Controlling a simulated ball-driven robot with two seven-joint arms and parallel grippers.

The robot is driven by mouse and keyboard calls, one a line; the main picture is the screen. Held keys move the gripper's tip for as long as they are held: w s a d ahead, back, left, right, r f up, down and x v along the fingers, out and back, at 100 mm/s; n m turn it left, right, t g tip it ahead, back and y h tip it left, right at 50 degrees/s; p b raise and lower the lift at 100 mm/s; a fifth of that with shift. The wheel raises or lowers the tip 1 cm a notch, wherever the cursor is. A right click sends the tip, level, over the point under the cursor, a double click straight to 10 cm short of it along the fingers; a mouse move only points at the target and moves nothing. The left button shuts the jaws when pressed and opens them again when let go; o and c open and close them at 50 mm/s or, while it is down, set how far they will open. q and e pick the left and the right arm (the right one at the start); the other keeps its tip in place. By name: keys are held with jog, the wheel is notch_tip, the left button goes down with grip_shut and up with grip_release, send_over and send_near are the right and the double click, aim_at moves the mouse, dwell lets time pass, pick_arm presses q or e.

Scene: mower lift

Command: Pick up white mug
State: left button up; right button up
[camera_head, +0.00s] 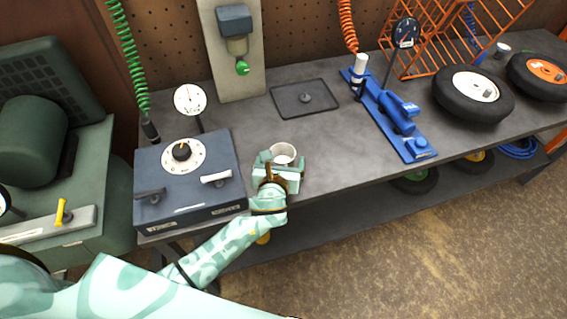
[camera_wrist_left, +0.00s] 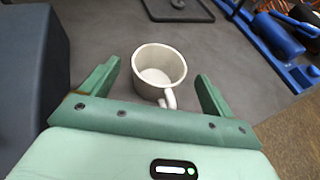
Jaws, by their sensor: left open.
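The white mug (camera_head: 283,153) stands upright near the front edge of the grey workbench, right of the dark blue control box. In the left wrist view the mug (camera_wrist_left: 159,74) is empty, with its handle toward my gripper. My left gripper (camera_head: 277,163) is at the front side of the mug. Its two fingers (camera_wrist_left: 158,80) are open, one on each side of the mug, with gaps visible on both sides. My right gripper is in neither view.
The dark blue control box (camera_head: 190,180) with a dial stands close left of my gripper. A flat dark tray (camera_head: 290,98) lies behind the mug. A blue tool (camera_head: 395,118) and black wheels (camera_head: 473,93) are farther right. Bare bench lies between the mug and the blue tool.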

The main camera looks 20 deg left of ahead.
aim_at(284, 149)
pick_arm(q)
jog(key=x, duration=0.3)
jog(key=shift+f+b, duration=0.1)
jog(key=shift+b, duration=0.25)
jog(key=shift+s, duration=0.1)
jog(key=c, duration=1.1)
